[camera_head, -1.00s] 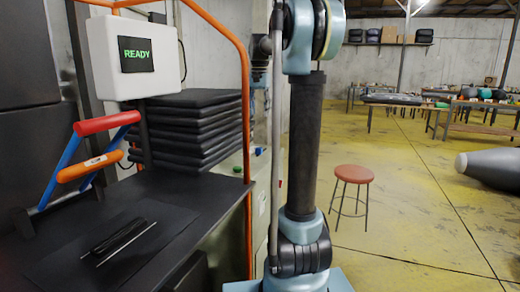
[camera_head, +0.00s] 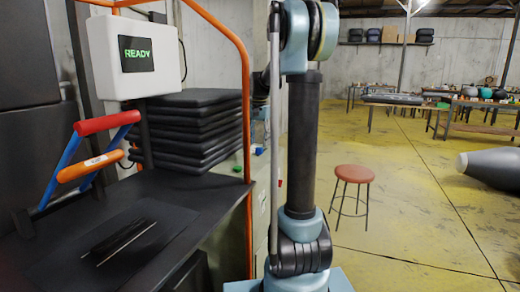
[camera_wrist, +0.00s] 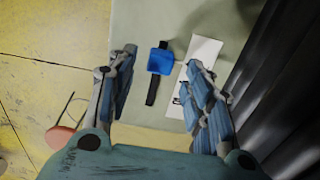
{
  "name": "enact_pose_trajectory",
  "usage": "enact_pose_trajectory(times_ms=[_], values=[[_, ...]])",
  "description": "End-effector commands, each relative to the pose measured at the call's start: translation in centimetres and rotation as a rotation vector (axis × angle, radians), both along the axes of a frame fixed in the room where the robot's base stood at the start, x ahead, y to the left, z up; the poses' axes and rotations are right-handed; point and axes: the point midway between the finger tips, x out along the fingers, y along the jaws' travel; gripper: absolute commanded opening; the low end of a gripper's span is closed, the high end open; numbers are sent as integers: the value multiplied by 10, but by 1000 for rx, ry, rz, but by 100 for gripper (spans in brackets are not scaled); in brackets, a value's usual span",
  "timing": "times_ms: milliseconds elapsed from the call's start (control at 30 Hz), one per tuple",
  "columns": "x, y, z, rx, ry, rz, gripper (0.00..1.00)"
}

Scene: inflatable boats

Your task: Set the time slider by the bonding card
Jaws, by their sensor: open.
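In the wrist view, a blue slider knob (camera_wrist: 159,62) sits on a short black track (camera_wrist: 152,91) on a pale grey-green top. The white card (camera_wrist: 203,58) lies just to the right of the track; its print is too small to read, and my right finger covers part of it. My gripper (camera_wrist: 160,59) is open, one finger on each side of the knob, with visible gaps and nothing held. I cannot tell its height above the knob.
A press with orange (camera_head: 90,167) and red handles, a black bed and a READY screen (camera_head: 136,54) stands at left. An orange rail (camera_head: 247,110) rises beside the cabinet. Stacked black sheets (camera_head: 195,130) stand close by. A red stool (camera_head: 354,174) is on open yellow floor.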

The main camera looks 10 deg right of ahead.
Motion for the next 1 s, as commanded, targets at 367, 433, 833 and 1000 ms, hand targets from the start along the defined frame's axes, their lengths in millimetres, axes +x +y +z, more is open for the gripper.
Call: enact_pose_trajectory(times_ms=[367, 433, 833, 1000], values=[[0, 0, -36, 0, 0, 0, 47], [0, 0, -37, 0, 0, 0, 47], [0, 0, -37, 0, 0, 0, 8], [0, -1, -37, -1, 1, -1, 0]])
